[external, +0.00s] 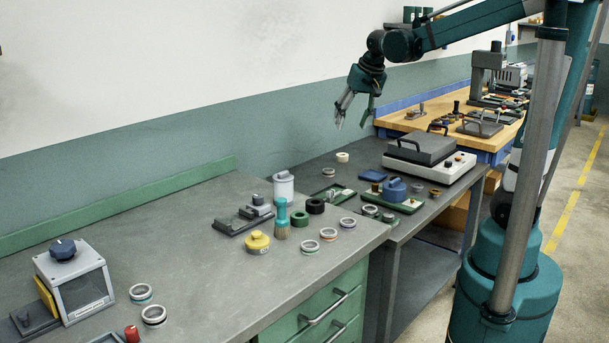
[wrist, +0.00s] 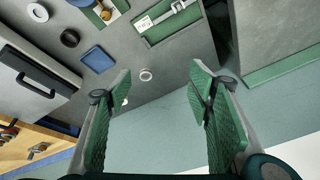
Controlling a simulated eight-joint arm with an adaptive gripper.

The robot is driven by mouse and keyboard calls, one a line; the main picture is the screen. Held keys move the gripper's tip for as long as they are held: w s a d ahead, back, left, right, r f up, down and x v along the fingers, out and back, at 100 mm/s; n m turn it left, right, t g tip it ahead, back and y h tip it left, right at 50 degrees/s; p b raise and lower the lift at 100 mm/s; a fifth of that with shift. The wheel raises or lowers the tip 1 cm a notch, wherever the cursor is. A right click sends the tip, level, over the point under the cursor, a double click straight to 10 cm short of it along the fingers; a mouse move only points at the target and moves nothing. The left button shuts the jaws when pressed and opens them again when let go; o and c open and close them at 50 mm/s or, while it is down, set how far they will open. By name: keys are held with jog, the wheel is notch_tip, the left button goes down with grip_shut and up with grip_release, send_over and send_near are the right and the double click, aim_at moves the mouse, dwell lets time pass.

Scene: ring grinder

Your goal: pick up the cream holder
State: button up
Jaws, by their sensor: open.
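The small round cream holder (external: 342,157) stands on the grey bench near the wall, behind a small metal ring (external: 328,172). In the wrist view a pale piece that looks like the holder (wrist: 125,102) shows beside my left finger, which partly hides it. The metal ring (wrist: 146,75) lies just above it in that view, between the fingers. My gripper (external: 352,120) is open and empty, pointing down well above the bench near the holder. Its two green-padded fingers (wrist: 160,82) are spread wide in the wrist view.
A blue pad (external: 372,176), a green tray with a blue-handled tool (external: 395,189) and a grey-lidded machine (external: 430,150) stand to the right. A green tray with a caliper (wrist: 168,20) lies close by. The wall (external: 250,142) runs behind.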

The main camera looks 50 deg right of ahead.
jog(key=w+d+m+g+p, duration=0.1)
jog(key=w+d+m+p, duration=0.15)
jog(key=w+d, duration=0.55)
jog(key=m+g+p, duration=0.3)
jog(key=m+p, duration=0.3)
jog(key=m, duration=0.2)
send_over(342, 155)
jog(key=shift+n+y, duration=0.25)
jog(key=shift+y, duration=0.15)
notch_tip(342, 155, down, 18)
jog(key=shift+f, duration=0.1)
jog(key=shift+w+d+f, duration=0.1)
jog(key=shift+d+f, duration=0.2)
jog(key=shift+f, duration=0.05)
jog(key=shift+f, duration=0.1)
jog(key=shift+f, duration=1.15)
jog(key=shift+f, duration=0.15)
